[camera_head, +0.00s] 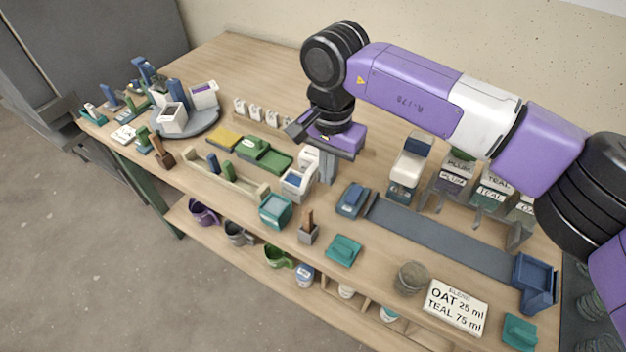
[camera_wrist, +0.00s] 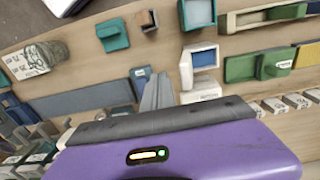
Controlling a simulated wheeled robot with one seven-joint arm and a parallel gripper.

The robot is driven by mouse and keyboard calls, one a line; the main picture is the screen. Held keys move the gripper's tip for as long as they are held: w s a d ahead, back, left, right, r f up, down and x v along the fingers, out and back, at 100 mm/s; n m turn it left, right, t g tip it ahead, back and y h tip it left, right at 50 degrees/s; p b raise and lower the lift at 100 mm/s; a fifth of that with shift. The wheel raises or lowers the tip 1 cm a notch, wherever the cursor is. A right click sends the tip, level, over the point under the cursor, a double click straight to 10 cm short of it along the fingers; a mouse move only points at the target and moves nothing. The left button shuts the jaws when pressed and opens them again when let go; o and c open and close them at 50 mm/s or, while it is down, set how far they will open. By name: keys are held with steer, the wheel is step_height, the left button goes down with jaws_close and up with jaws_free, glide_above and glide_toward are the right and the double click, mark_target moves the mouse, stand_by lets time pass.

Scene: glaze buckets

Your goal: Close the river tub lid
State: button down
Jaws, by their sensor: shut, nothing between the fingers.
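A small white tub with a blue inside (camera_head: 297,182) stands near the middle of the table. I take it for the river tub, but its label is too small to read. Its white lid (camera_head: 309,158) stands up at its back edge, so the tub is open. In the wrist view the blue-filled tub (camera_wrist: 203,58) shows with the lid (camera_wrist: 202,90) beside it. My gripper (camera_head: 327,174) is shut and empty, pointing down just right of the lid. Its grey fingers (camera_wrist: 157,94) show left of the tub in the wrist view; I cannot tell whether they touch the lid.
A teal tub (camera_head: 275,211) stands in front, and a wooden-handled grey block (camera_head: 308,232) sits nearby. A green tray (camera_head: 264,156) lies to the left. A blue block (camera_head: 353,199) and a long grey strip (camera_head: 440,238) lie right. A round turntable (camera_head: 205,125) carries other tubs.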

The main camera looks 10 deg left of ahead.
steer(key=shift+a, duration=0.15)
steer(key=w+a+b, duration=0.1)
steer(key=w+a, duration=0.1)
steer(key=a, duration=0.4)
steer(key=shift+w+b, duration=0.2)
steer(key=shift+b, duration=0.2)
stand_by(1.0)
steer(key=shift+a, duration=0.1)
step_height(320, 180, up, 7)
steer(key=d+p, duration=0.1)
steer(key=p, duration=0.4)
steer(key=shift+s, duration=0.2)
stand_by(1.0)
